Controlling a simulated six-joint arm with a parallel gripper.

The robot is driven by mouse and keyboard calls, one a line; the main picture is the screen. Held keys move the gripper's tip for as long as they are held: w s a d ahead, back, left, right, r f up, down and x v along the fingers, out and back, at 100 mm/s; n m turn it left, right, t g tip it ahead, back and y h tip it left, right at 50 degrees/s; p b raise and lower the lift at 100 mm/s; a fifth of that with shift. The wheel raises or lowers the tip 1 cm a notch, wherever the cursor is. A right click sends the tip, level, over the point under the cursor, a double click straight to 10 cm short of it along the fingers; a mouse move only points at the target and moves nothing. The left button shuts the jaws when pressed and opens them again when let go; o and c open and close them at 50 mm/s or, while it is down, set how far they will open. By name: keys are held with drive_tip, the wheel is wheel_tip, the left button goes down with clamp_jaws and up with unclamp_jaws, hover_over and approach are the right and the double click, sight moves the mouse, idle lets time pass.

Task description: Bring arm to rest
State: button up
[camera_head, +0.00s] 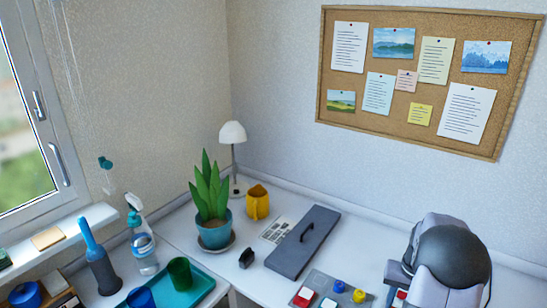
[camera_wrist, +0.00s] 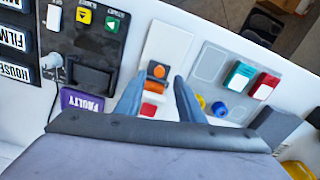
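My arm (camera_head: 445,258) shows at the right of the head view, grey with a dark rounded joint, over the right part of the white desk. Its fingers are hidden or out of frame there. In the wrist view my gripper (camera_wrist: 159,78) has two blue-grey fingers standing apart, with no object seen held between them. Beyond and between the fingers is a pale panel with an orange button (camera_wrist: 155,86) and red and white parts. A wide grey part of my own arm fills the bottom of the wrist view.
A grey plate with a handle (camera_head: 302,242) lies on the desk beside a potted plant (camera_head: 210,195), yellow mug (camera_head: 257,203) and lamp (camera_head: 233,135). The wrist view shows a dark panel (camera_wrist: 85,45), a purple "FAULTY" label (camera_wrist: 82,101) and green and red switches (camera_wrist: 264,86).

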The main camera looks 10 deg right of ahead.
drive_tip(key=shift+m+g+y, duration=0.4)
drive_tip(key=shift+g+y, duration=0.1)
drive_tip(key=shift+g, duration=0.1)
drive_tip(key=s+a+f, duration=0.1)
drive_tip(key=s, duration=0.1)
drive_tip(key=s+a+f, duration=0.1)
drive_tip(key=s+a, duration=0.1)
drive_tip(key=s+a+f, duration=0.1)
drive_tip(key=s+a, duration=0.1)
drive_tip(key=shift+s+a+f, duration=0.1)
drive_tip(key=shift+a+f, duration=0.05)
drive_tip(key=shift+f, duration=0.1)
drive_tip(key=s+a+r+n+p, duration=0.15)
drive_tip(key=s+a+r, duration=0.3)
drive_tip(key=a, duration=0.55)
drive_tip(key=s+a+r+n+p, duration=0.1)
drive_tip(key=s+a+r+n, duration=0.3)
drive_tip(key=a, duration=0.5)
drive_tip(key=w+a+r+n+t+h, duration=0.1)
drive_tip(key=w+a+r+n, duration=0.15)
drive_tip(key=a, duration=0.25)
wheel_tip(320, 180, down, 46)
drive_tip(key=b, duration=4.5)
drive_tip(key=shift+s+a+r, duration=0.2)
drive_tip(key=shift+s, duration=0.1)
